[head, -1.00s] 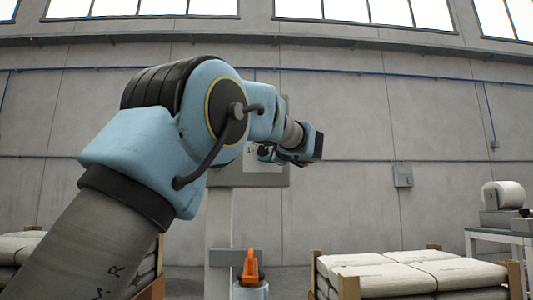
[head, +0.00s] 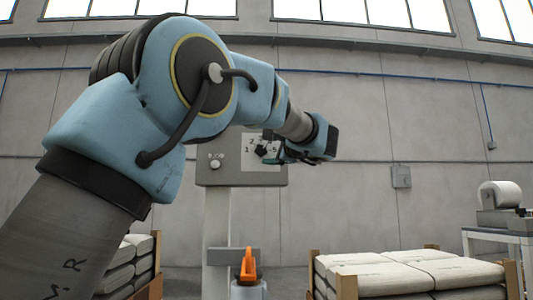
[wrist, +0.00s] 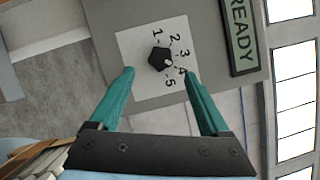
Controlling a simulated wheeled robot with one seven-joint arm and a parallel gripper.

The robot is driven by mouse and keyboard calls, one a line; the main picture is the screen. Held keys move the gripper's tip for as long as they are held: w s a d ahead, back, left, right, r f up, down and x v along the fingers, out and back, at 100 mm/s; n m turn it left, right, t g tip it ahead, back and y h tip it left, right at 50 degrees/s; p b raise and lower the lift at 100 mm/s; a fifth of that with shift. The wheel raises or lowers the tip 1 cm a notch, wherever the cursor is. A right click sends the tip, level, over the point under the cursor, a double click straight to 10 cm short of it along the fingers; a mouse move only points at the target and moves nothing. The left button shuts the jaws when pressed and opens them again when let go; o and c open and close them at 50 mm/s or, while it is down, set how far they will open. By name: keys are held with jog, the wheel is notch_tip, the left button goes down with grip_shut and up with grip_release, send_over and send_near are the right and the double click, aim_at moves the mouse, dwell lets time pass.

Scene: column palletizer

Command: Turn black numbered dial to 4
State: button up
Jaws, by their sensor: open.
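The black dial (wrist: 160,59) is a faceted knob on a white plate (wrist: 138,48) numbered 1 to 5. In the wrist view its small white mark appears to point between 3 and 4, nearer 4; I cannot tell exactly. My gripper (wrist: 159,71) is open and empty, its two teal fingertips apart on either side of the dial's lower part in that view. I cannot tell how far they are from the plate. In the head view the dial (head: 261,152) shows just left of my gripper (head: 279,151), which partly covers the numbers.
The grey panel (head: 240,178) on a post carries a pale round button (head: 215,163). A READY sign (wrist: 240,32) sits beside the plate. An orange-topped object (head: 249,266) stands below. Stacked sacks (head: 400,275) lie at right. A grey wall box (head: 401,177) is farther back.

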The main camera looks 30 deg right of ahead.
jog(key=s, duration=0.5)
jog(key=shift+s+a+f, duration=0.1)
jog(key=shift+a+f, duration=0.1)
jog(key=shift+f, duration=0.15)
jog(key=w+a+f+n+g+y, duration=0.1)
jog(key=w+a+f+n+g, duration=0.2)
jog(key=a+f, duration=0.5)
jog(key=w+a+f+n+g+y, duration=0.15)
jog(key=w+a+f+g, duration=0.35)
jog(key=f, duration=0.6)
jog(key=w+a+f+n+g+y, duration=0.1)
jog(key=w+a+f+y, duration=0.15)
jog(key=a+f, duration=0.6)
jog(key=s+a+f+n+g+h, duration=0.1)
jog(key=s+a+f+n+g, duration=0.15)
jog(key=a+f, duration=0.4)
jog(key=s+a+f+n+g, duration=0.2)
jog(key=a+f+n+g, duration=0.1)
jog(key=a+f, duration=0.35)
jog(key=s+a+f+n+g+h, duration=0.3)
jog(key=s+a+f+n, duration=0.8)
jog(key=s, duration=0.3)
notch_tip(320, 180, up, 32)
jog(key=p, duration=3.3)
jog(key=shift+d+m, duration=0.3)
jog(key=shift+m, duration=0.1)
